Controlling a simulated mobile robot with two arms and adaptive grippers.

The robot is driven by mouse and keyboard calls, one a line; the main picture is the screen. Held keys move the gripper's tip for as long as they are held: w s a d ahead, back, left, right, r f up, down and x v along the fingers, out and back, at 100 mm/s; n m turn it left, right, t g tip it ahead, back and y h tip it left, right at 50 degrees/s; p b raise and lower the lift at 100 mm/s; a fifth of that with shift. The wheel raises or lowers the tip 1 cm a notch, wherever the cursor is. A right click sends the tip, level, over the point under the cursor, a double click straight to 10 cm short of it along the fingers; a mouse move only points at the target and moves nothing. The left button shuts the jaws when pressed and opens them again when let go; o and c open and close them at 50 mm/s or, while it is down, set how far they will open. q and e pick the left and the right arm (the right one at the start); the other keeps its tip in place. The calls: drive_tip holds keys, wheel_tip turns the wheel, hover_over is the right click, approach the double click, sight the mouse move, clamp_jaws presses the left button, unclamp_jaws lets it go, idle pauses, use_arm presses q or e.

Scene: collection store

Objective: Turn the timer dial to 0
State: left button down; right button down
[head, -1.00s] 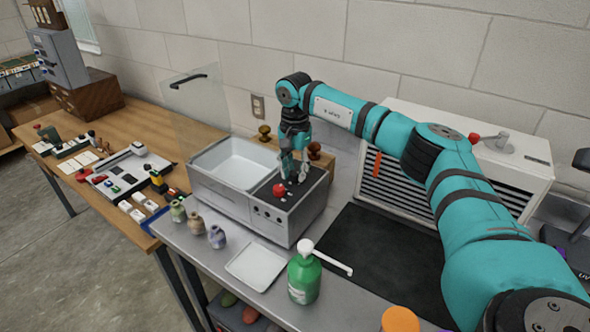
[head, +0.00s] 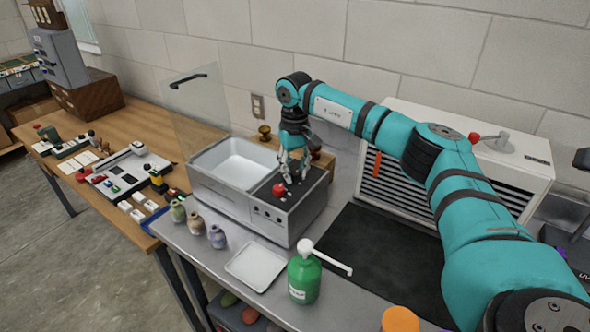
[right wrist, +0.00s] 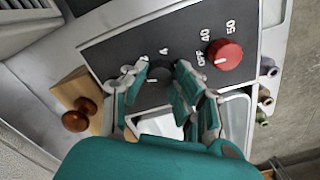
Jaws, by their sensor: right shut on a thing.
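The timer dial (right wrist: 159,75) is a dark round knob on the black control panel (right wrist: 110,55) of a bath-like machine (head: 290,222). The numerals 4 and, less clearly, 8 show beside it. Its pointer setting is not clear, and no 0 can be read. My right gripper (right wrist: 162,70) is shut on the dial, one finger on each side. In the head view, my right gripper (head: 295,178) reaches down on the panel from above and hides the dial. My left gripper is not in view.
A red knob (right wrist: 225,54) marked OFF, 40 and 50 sits close beside the dial. The open basin (head: 236,166) has a raised clear lid (head: 195,105). A white tray (head: 257,266), small jars (head: 196,223) and a green pump bottle (head: 304,280) stand in front.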

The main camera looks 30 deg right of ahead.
sight(295, 172)
drive_tip(key=shift+w+r+n, duration=0.1)
drive_tip(key=shift+n, duration=1.1)
drive_tip(key=c, duration=1)
unclamp_jaws()
wheel_tip(295, 172, up, 12)
drive_tip(key=shift+f, duration=0.1)
